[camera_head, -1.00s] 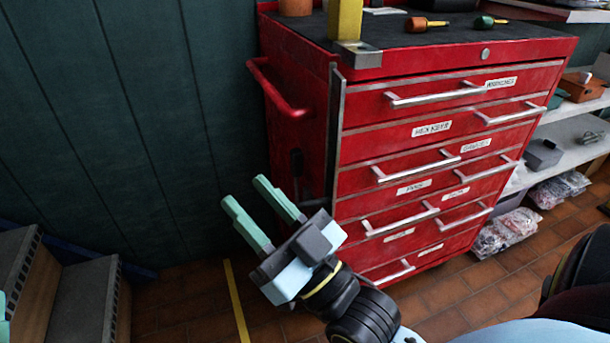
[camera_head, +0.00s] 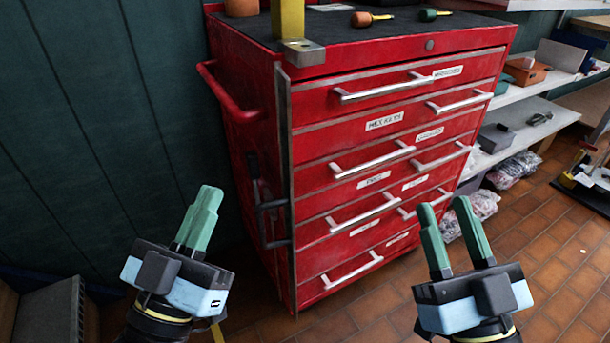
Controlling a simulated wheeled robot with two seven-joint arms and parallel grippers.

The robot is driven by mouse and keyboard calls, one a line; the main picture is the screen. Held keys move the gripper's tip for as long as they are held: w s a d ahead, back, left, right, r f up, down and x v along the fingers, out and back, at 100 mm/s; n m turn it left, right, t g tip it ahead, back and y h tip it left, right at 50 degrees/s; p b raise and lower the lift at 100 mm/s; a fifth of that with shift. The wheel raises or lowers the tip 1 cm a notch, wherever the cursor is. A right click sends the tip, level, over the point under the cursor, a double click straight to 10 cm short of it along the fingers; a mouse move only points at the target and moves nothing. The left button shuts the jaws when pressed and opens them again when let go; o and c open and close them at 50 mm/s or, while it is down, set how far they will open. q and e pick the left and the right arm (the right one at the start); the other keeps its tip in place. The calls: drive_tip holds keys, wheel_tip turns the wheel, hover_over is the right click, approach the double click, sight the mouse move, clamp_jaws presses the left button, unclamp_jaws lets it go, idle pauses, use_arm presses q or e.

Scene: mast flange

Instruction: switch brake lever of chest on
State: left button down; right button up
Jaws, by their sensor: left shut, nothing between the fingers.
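The red tool chest (camera_head: 340,95) stands against the dark wall, its left side and drawer front both in view. Low on its left side is a slim black lever (camera_head: 254,168), roughly upright. A dark bracket-like handle (camera_head: 271,206) sits just right of it by the front corner; I cannot tell if they are one part. My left gripper (camera_head: 207,192) is shut and empty, in front of the chest's left side and left of the lever in the picture, apart from it. My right gripper (camera_head: 445,205) is open and empty in front of the drawers at right.
A red push handle (camera_head: 228,100) juts from the chest's upper left side. Drawer pulls (camera_head: 365,210) stick out in front. Two screwdrivers (camera_head: 372,18) lie on top. Shelves (camera_head: 525,130) stand at right. A grey step-like unit (camera_head: 50,312) is at lower left. Brown tiled floor (camera_head: 545,255) is open at right.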

use_arm(q)
drive_tip(key=shift+w+d+f, duration=0.1)
drive_tip(key=shift+d, duration=0.15)
use_arm(e)
drive_tip(key=shift+s+d, duration=0.1)
drive_tip(key=shift+d, duration=0.1)
